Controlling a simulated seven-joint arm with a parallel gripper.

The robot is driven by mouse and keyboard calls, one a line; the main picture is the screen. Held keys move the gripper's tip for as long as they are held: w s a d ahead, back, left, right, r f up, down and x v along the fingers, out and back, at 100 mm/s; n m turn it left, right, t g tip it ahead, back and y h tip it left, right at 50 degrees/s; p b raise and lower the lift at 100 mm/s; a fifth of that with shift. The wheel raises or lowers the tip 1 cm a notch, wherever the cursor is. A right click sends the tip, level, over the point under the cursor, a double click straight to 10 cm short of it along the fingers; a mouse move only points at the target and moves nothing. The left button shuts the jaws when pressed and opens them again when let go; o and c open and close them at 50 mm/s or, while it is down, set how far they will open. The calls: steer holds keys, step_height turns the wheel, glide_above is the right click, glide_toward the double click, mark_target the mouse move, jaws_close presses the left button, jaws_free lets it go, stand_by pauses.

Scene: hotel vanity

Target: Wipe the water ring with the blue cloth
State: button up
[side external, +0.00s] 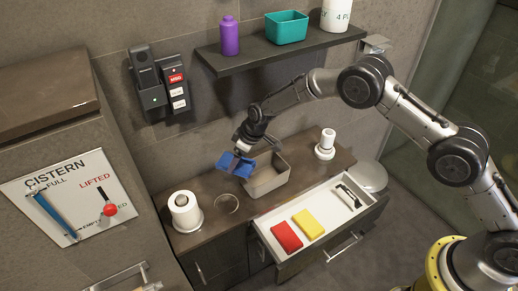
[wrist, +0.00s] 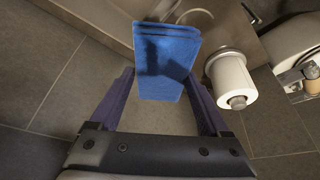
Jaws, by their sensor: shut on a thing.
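The blue cloth (side external: 236,165) is held in my gripper (side external: 243,152), raised above the dark countertop beside a beige bin. It also shows in the wrist view (wrist: 166,62), folded into a rectangle between the purple fingers of my gripper (wrist: 160,88), with a dark shadow across it. The gripper is shut on the cloth. The water ring (side external: 227,203) is a faint pale circle on the countertop, below the cloth in the side view, apart from it. I cannot make out the ring in the wrist view.
The beige bin (side external: 268,178) stands close right of the cloth. A paper roll (side external: 185,212) stands left of the ring. An open drawer (side external: 265,237) juts out in front, holding a red block (side external: 286,236) and a yellow block (side external: 308,224). A shelf (side external: 265,55) hangs above.

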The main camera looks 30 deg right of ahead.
mark_target(229, 212)
steer(key=shift+n+y, duration=0.3)
steer(key=shift+n, duration=0.6)
steer(key=shift+w+a+f, duration=0.15)
steer(key=shift+a+f, duration=0.85)
steer(key=shift+f, duration=0.8)
steer(key=shift+w+a+f, duration=0.15)
steer(key=shift+a+f, duration=0.85)
steer(key=shift+f, duration=0.75)
steer(key=shift+w+a+f, duration=0.15)
steer(key=shift+a+f, duration=0.85)
steer(key=shift+f, duration=0.8)
steer(key=shift+f, duration=1.05)
steer(key=shift+s+r, duration=0.15)
steer(key=shift+s, duration=3.5)
steer(key=shift+s+f, duration=0.15)
steer(key=shift+f, duration=0.1)
steer(key=shift+f, duration=0.1)
